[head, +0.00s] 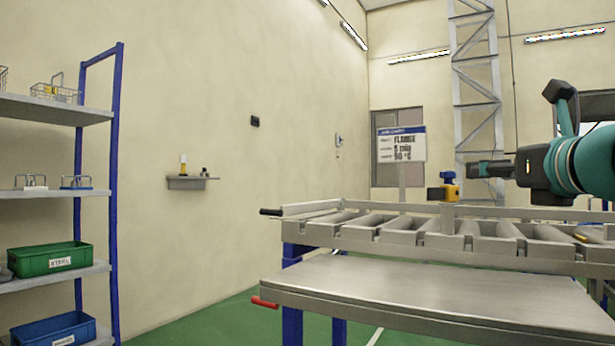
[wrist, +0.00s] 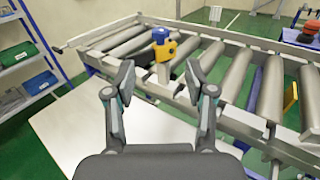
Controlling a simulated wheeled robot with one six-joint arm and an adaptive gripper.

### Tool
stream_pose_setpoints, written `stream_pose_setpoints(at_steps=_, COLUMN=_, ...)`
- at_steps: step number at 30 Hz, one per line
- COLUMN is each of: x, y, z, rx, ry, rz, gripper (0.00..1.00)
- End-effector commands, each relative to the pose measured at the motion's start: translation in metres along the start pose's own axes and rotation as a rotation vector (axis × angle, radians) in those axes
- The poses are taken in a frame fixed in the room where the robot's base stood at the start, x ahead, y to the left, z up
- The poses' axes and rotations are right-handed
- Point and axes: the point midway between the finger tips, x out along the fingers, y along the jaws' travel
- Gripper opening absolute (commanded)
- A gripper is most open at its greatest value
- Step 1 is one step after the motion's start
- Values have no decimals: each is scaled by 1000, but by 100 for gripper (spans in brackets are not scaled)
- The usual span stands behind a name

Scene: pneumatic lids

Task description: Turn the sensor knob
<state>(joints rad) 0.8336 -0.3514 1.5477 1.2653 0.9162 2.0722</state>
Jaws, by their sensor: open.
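A yellow sensor (head: 451,193) with a blue knob (head: 447,175) on top stands on a post at the near rail of the roller conveyor. In the wrist view, the sensor (wrist: 166,50) and its blue knob (wrist: 160,35) show ahead of my gripper, between the fingers in the picture. My gripper (wrist: 157,84) is open, its two dark pads wide apart with nothing between them. In the head view, my gripper (head: 471,169) is just right of the knob, at about its height, and appears apart from it.
The roller conveyor (head: 350,240) runs across the right, with a bare metal table (head: 420,290) in front of it. A sign (head: 401,145) stands behind. A shelf rack (head: 55,108) with bins is at the left. A small wall shelf (head: 190,183) holds bottles. Green floor lies open between.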

Motion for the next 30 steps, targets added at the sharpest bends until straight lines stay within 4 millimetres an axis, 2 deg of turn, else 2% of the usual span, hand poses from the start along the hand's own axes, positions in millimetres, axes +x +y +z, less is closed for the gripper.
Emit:
stream_pose_setpoints(at_steps=5, x=21, y=0, z=-1, rx=1, ry=1, rz=4, gripper=55)
stream_pose_setpoints(at_steps=21, x=113, y=0, z=-1, rx=0, ry=2, rz=1, gripper=55)
stream_pose_setpoints(at_steps=30, x=133, y=-1, z=-1, rx=-2, ry=1, rz=-1, gripper=55)
